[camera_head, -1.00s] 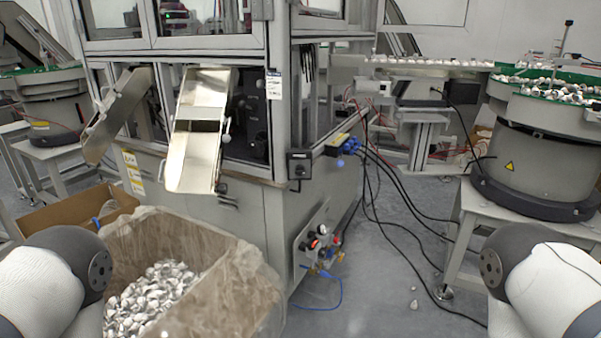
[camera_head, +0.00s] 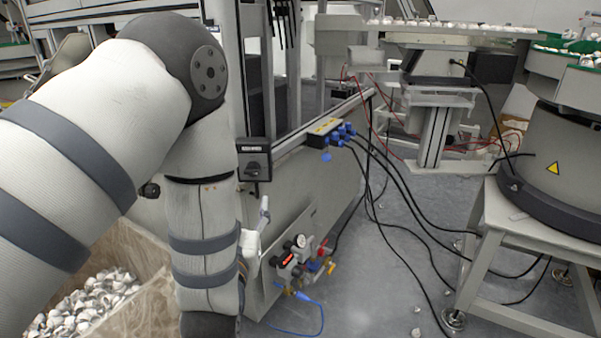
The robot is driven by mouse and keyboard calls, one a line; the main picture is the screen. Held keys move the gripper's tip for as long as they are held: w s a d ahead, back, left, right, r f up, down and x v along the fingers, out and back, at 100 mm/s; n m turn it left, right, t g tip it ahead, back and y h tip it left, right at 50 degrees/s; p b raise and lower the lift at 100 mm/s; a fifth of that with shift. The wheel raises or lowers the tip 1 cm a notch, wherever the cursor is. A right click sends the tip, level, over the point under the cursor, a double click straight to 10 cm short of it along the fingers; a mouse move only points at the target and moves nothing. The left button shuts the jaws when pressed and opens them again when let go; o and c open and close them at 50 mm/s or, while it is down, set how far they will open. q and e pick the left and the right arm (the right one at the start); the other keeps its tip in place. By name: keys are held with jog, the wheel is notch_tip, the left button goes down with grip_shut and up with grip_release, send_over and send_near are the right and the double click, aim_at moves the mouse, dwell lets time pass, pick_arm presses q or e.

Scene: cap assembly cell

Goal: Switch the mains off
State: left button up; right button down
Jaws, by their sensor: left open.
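The mains switch (camera_head: 254,160) is a small dark box with a pale label and a black rotary knob. It is mounted on the machine's front corner, in the middle left of the head view. The knob's exact setting is too small to tell. My left arm hangs down in front, just left of the switch. My left gripper (camera_head: 261,218) shows only in part beside the forearm, below the switch and apart from it. It is open, with nothing seen in it; the rest is hidden by the arm. My right gripper is out of view.
A box with blue plugs and black cables (camera_head: 325,130) sits right of the switch. A pressure regulator with a gauge (camera_head: 299,242) is low on the machine's side. A lined bin of caps (camera_head: 150,305) stands at lower left. A feeder bowl (camera_head: 560,150) stands at right.

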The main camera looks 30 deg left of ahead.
aim_at(251, 172)
pick_arm(q)
jog(key=x, duration=1.1)
jog(key=shift+s+a+r, duration=0.1)
jog(key=shift+s+a, duration=0.05)
jog(key=shift+a, duration=0.2)
jog(key=c, duration=1.2)
